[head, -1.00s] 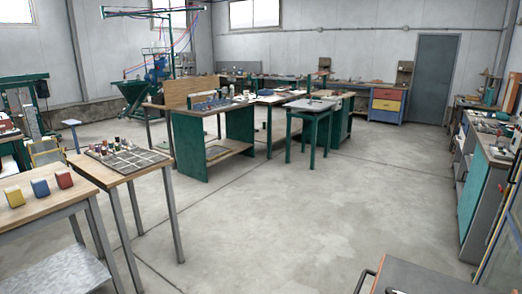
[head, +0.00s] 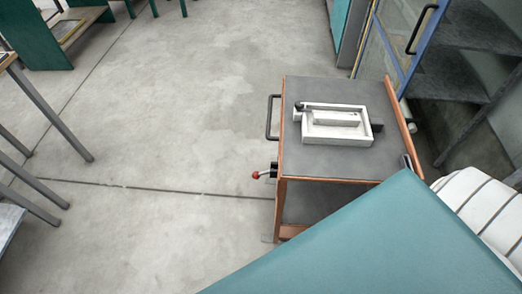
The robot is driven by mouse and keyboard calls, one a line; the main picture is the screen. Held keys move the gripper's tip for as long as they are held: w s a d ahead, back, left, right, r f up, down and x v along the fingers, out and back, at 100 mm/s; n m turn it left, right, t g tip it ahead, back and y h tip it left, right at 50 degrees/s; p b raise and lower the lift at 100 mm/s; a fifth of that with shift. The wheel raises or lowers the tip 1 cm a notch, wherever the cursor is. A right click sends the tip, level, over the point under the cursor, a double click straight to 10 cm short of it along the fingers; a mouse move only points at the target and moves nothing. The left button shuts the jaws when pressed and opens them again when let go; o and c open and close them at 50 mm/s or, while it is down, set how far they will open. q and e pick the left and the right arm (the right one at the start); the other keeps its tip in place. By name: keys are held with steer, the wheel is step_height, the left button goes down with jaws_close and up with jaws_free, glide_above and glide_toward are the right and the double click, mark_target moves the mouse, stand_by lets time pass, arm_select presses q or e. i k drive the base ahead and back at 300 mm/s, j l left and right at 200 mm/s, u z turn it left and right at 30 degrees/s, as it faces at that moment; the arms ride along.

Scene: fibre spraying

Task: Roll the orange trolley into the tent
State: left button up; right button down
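The orange trolley (head: 300,170) stands on the floor right of centre in the head view. It has an orange frame, a grey top and a lower shelf. A dark bar handle (head: 270,118) sticks out on its left side, with a red-knobbed lever (head: 257,175) below it. A white rectangular tray-like fixture (head: 337,136) lies on its top. The trolley's near lower right part is hidden behind a teal surface. Neither of my grippers is in view, and nothing is seen holding the trolley. I cannot make out a tent.
A large flat teal surface (head: 370,250) fills the near right. A white striped object (head: 478,205) lies beside it. A blue-framed cabinet with an open door (head: 400,45) and dark shelves stands behind the trolley at right. Table legs (head: 50,115) stand at left. The floor (head: 180,120) between is clear.

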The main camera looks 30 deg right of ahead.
mark_target(316, 175)
steer(key=i+j+z, duration=0.15)
steer(key=j+z, duration=0.2)
steer(key=i+j+z, duration=0.1)
steer(key=j+z, duration=0.5)
steer(key=z, duration=0.7)
steer(key=i+j, duration=0.05)
